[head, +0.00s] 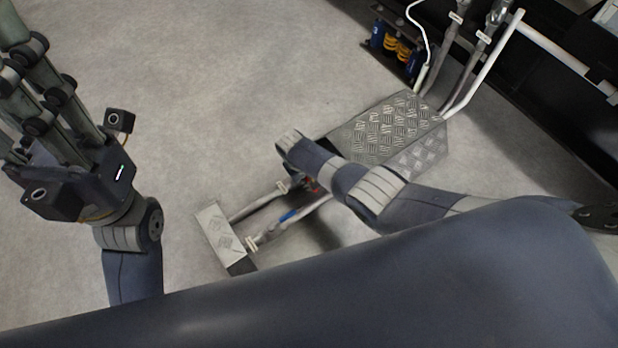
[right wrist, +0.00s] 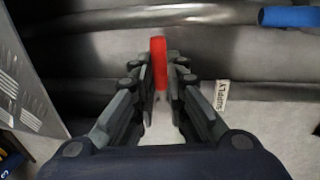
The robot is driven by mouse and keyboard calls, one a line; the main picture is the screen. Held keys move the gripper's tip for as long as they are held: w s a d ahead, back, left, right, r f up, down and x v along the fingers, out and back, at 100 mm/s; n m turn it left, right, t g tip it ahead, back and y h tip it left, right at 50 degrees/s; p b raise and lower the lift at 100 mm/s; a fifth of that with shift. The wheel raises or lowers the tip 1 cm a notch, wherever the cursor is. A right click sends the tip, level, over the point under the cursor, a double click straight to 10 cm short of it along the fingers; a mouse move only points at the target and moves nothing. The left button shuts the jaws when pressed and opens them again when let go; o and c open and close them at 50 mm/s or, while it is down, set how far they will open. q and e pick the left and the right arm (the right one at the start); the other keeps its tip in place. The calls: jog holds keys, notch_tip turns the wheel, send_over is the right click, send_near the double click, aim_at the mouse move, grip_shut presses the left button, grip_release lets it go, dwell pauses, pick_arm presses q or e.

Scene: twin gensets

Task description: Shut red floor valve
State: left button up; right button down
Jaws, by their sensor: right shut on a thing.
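The red valve handle (right wrist: 158,62) stands upright in the right wrist view, between the fingers of my right gripper (right wrist: 162,88). The gripper is shut on it. The handle appears across the grey pipe (right wrist: 100,82) behind it. In the head view only a small red patch (head: 313,184) shows beside the pipes, and my right arm hides most of the gripper. My left gripper (head: 38,85) is raised at the left, away from the valve. Its fingertips are cut off, so its opening is unclear.
A blue handle (head: 289,216) lies along the neighbouring pipe; its end also shows in the right wrist view (right wrist: 290,16). A white supply label (right wrist: 221,95) is beside the gripper. A tread-plate cover (head: 385,130) and a smaller plate (head: 218,228) flank the pipes. Open floor (head: 200,90) lies left.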

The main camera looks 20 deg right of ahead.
jog(key=shift+a, duration=0.1)
jog(key=c, duration=1.6)
grip_release()
jog(key=shift+c, duration=0.2)
jog(key=shift+r, duration=0.15)
notch_tip(320, 180, up, 12)
jog(key=a, duration=0.2)
jog(key=shift+s+f, duration=0.25)
jog(key=shift+s, duration=0.15)
jog(key=shift+a, duration=0.1)
